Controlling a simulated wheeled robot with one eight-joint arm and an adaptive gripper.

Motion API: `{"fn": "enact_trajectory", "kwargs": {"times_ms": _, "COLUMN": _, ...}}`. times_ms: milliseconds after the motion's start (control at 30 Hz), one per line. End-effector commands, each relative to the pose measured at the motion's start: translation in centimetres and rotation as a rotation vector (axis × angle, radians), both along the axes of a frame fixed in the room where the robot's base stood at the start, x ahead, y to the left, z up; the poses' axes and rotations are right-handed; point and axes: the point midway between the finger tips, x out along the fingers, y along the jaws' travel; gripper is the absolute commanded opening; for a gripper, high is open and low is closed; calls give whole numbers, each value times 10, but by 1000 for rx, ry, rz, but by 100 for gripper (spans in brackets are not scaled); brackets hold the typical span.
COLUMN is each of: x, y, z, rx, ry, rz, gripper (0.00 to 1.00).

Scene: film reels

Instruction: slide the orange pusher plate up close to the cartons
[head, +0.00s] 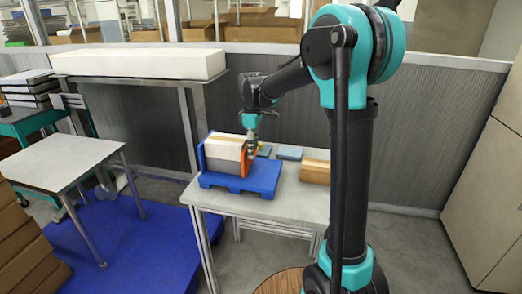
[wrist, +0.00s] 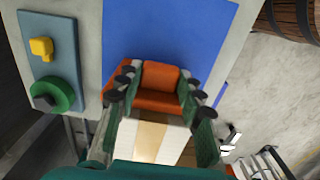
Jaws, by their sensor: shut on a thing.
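The orange pusher plate (head: 251,166) stands at the right end of the cartons on the blue base. In the wrist view its orange block (wrist: 160,78) lies between my fingers. My gripper (head: 250,146) comes down from above and is shut on the plate; it also shows in the wrist view (wrist: 158,90). The cartons (head: 224,150), white above and grey below, stand in a row left of the plate. Their pale tops with a tan strip (wrist: 152,138) show just below the plate in the wrist view. Any small gap between plate and cartons is hard to tell.
The blue base (head: 262,181) has bare surface right of the plate, and a blue upright (head: 202,158) at its left end. A slate board (wrist: 50,70) with a green ring (wrist: 52,95) and yellow block (wrist: 41,47) lies beside the base.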

Motion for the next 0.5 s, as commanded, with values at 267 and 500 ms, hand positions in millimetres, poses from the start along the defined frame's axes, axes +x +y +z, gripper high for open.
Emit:
{"fn": "enact_trajectory", "kwargs": {"times_ms": 267, "x": 1, "y": 0, "z": 0, "rx": 2, "ry": -2, "rz": -1, "gripper": 46}}
{"fn": "enact_trajectory", "kwargs": {"times_ms": 500, "x": 0, "y": -1, "z": 0, "rx": 1, "ry": -1, "rz": -1, "gripper": 59}}
